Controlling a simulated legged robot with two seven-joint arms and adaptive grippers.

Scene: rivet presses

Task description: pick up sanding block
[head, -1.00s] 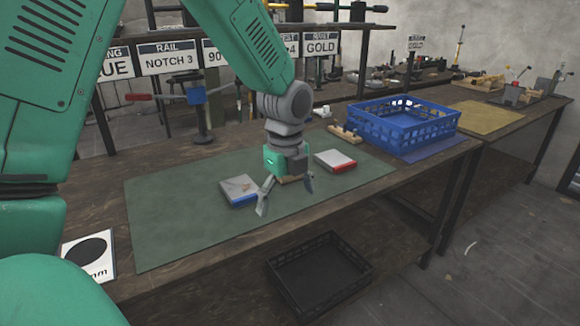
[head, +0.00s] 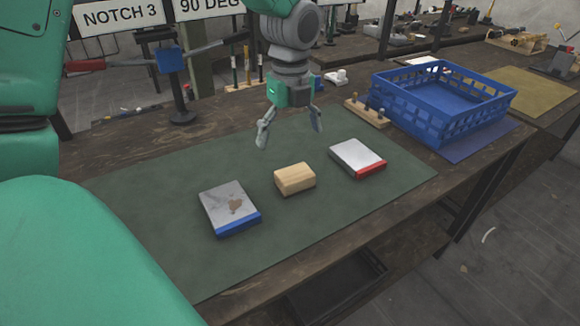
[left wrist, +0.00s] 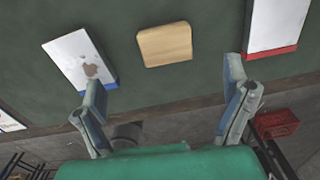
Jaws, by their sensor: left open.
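The sanding block is most likely the small tan wooden block (head: 294,179) lying on the green mat (head: 330,215), between two flat boxes. It also shows in the left wrist view (left wrist: 165,45), beyond the space between my fingertips. My left gripper (head: 290,133) is open and empty, above the far part of the mat behind the block, not touching it. In the left wrist view its two fingers (left wrist: 162,88) stand wide apart. My right gripper does not show.
A grey box with a blue edge (head: 230,205) and brown patch lies left of the block. A white box with a red edge (head: 357,158) lies right. A blue crate (head: 440,103) and a wooden peg rack (head: 367,112) stand at the right back. A clamp stand (head: 178,85) is at back left.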

